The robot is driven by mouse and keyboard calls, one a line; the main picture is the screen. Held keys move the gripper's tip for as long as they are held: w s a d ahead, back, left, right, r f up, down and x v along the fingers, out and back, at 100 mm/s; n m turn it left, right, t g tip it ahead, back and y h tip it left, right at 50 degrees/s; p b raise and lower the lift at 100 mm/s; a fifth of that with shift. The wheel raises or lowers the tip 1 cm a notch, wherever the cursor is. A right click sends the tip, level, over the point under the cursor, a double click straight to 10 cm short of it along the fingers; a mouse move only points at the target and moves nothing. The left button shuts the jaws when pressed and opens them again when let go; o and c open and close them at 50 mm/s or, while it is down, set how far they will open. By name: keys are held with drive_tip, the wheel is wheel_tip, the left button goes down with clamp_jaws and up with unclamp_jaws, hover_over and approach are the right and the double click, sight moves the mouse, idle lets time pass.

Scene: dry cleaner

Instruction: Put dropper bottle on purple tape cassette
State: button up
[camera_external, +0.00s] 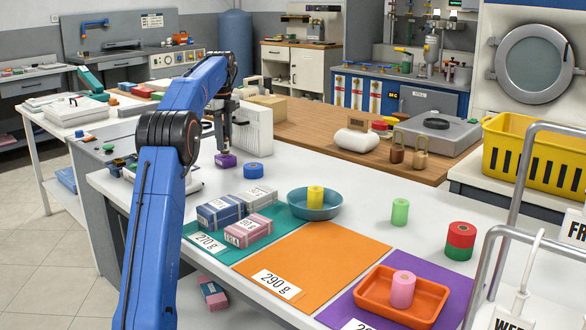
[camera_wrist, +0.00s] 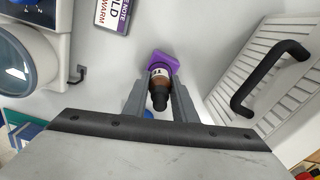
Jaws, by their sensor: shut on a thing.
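The dropper bottle (camera_wrist: 160,74) is small and amber, with a pale label and a black cap. In the wrist view it sits between the two fingers of my gripper (camera_wrist: 159,88), which is shut on it. The purple tape cassette (camera_wrist: 165,59) shows right behind the bottle, partly hidden by it. In the external view my gripper (camera_external: 224,151) points down directly above the purple cassette (camera_external: 226,161) on the white counter. The bottle is too small and covered there to make out clearly. I cannot tell whether the bottle touches the cassette.
A blue tape roll (camera_external: 254,171) lies right of the cassette. A white vented box (camera_external: 252,130) with a black handle (camera_wrist: 272,78) stands close behind. Wrapped bundles (camera_external: 220,212) and a teal bowl (camera_external: 315,204) are nearer the front. An orange mat (camera_external: 315,255) is bare.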

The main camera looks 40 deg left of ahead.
drive_tip(key=shift+f, duration=0.3)
drive_tip(key=o, duration=1)
drive_tip(key=shift+f, duration=0.15)
drive_tip(key=shift+o, duration=0.2)
wheel_tip(320, 180, up, 8)
drive_tip(key=shift+f, duration=0.25)
drive_tip(key=shift+r, duration=0.15)
